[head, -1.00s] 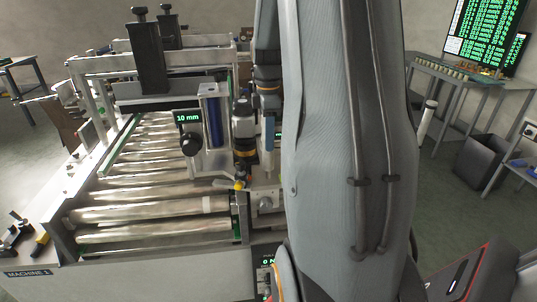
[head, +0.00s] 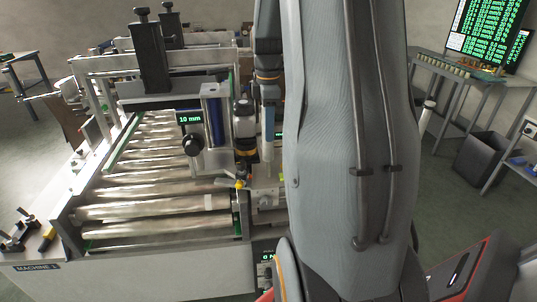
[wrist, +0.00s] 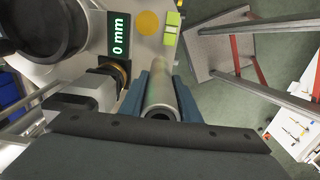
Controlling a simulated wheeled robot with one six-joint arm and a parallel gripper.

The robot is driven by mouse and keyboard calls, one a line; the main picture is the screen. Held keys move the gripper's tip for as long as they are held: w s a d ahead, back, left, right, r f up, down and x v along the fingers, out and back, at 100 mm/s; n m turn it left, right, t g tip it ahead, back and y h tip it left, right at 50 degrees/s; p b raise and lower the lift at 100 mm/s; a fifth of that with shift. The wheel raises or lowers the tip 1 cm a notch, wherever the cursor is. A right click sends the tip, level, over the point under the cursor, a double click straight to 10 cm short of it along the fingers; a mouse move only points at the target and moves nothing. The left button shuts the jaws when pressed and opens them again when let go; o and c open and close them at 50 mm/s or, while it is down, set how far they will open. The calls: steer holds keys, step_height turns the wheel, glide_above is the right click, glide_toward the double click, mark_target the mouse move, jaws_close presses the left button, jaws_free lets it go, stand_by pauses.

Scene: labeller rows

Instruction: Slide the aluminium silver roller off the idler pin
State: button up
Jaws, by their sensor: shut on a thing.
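The silver roller (wrist: 161,93) is a hollow metal tube in the middle of the wrist view, its open dark bore facing the camera. The two blue fingers of my gripper (wrist: 160,100) are shut on it from either side. In the head view my gripper (head: 268,118) is right of the 10 mm display unit, and the pale roller (head: 267,150) hangs upright below the fingers. The idler pin is not clearly visible. I cannot tell whether the roller's lower end is still around it.
A black-and-orange cylindrical unit (head: 245,130) stands close left of my gripper. Left of it are a column with a black knob (head: 193,144) and conveyor rollers (head: 150,207). A bench (head: 455,75) and dark bin (head: 483,160) stand at the right, with open floor between.

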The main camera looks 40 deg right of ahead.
steer(key=shift+r+p, duration=1.4)
steer(key=shift+r, duration=0.55)
step_height(320, 180, up, 8)
stand_by(1.1)
steer(key=shift+a, duration=0.1)
